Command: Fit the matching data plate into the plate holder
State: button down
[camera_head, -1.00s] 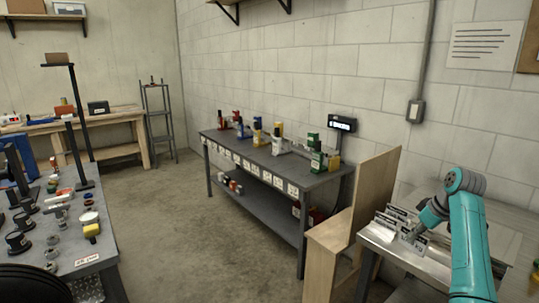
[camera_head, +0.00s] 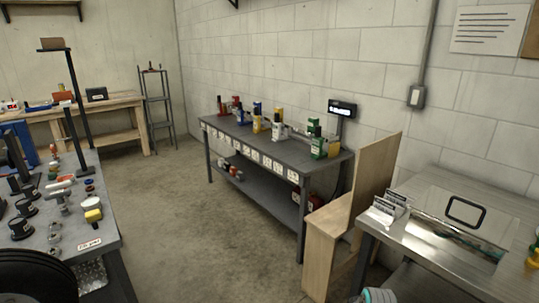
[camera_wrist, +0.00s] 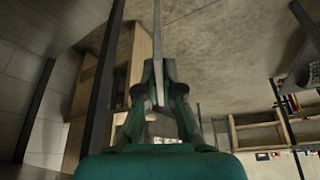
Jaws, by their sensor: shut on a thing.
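My gripper (camera_wrist: 160,85) is shut on a thin plate (camera_wrist: 157,35), seen edge-on between the fingers in the wrist view; its markings cannot be read. In the head view only a teal bit of my arm shows at the bottom edge, and the gripper is out of sight there. Several light plates (camera_head: 384,211) stand in a rack at the left end of the steel table. A black rectangular frame (camera_head: 466,211) is on that table; I cannot tell whether it is the plate holder.
The steel table (camera_head: 411,241) stands at the right, beside a wooden panel (camera_head: 371,184). A grey workbench (camera_head: 258,138) with coloured items is along the wall. A cluttered table (camera_head: 99,241) is at the left. The concrete floor (camera_head: 195,225) between is clear.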

jog(key=s+a+f+m, duration=0.1)
jog(key=s+a+f, duration=0.2)
jog(key=s, duration=0.4)
jog(key=s+a+f, duration=0.3)
jog(key=s+f, duration=0.2)
jog(key=s, duration=0.1)
jog(key=shift+s+a+f+m+h, duration=0.25)
jog(key=shift+s+f+m+h, duration=0.05)
jog(key=shift+s+f+m, duration=0.1)
